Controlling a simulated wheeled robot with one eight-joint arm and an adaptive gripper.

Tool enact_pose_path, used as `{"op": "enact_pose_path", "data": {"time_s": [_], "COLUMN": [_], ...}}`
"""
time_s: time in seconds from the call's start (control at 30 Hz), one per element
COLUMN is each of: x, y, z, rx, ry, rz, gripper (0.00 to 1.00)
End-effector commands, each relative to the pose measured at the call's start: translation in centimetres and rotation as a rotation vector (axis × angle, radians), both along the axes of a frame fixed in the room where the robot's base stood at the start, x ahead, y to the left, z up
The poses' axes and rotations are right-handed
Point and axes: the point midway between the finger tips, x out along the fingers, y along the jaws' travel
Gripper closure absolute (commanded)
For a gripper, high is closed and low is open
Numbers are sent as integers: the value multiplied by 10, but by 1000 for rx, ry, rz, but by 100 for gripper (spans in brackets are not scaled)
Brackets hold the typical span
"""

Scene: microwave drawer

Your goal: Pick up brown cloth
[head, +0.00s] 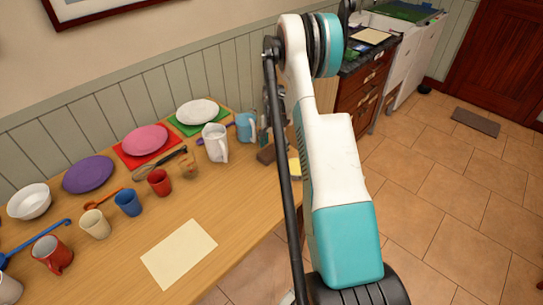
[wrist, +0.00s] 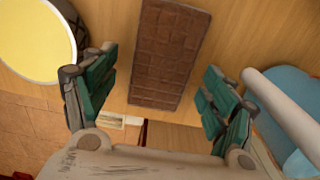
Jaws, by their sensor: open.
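A flat, dark brown rectangle with a grid pattern, which I take to be the brown cloth (wrist: 168,55), lies on the wooden table. In the wrist view it runs from the top edge down to between my fingers. In the head view only a small brown part (head: 266,155) shows beside my arm. My gripper (wrist: 158,90) is open and empty, with one green-padded finger on each side of the cloth's near end. I cannot tell the gap between fingers and cloth. In the head view my arm mostly hides the gripper.
A blue jug (wrist: 300,88) with a pale handle stands close on the right. Mugs, plates, a bowl and a pale sheet (head: 180,253) fill the table's left. The tiled floor (head: 440,190) is mostly clear.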

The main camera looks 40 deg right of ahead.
Motion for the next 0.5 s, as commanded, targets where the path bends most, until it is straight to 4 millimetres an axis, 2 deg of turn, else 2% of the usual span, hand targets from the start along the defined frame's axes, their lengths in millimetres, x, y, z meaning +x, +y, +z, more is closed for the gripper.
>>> {"op": "enact_pose_path", "data": {"time_s": [0.2, 0.27, 0.4, 0.5], "x": [0, 0, 0, 0], "y": [0, 0, 0, 0], "z": [-1, -1, -1, -1], "rx": [0, 0, 0, 0], "ry": [0, 0, 0, 0], "rz": [0, 0, 0, 0], "gripper": [22, 34, 66, 66]}}
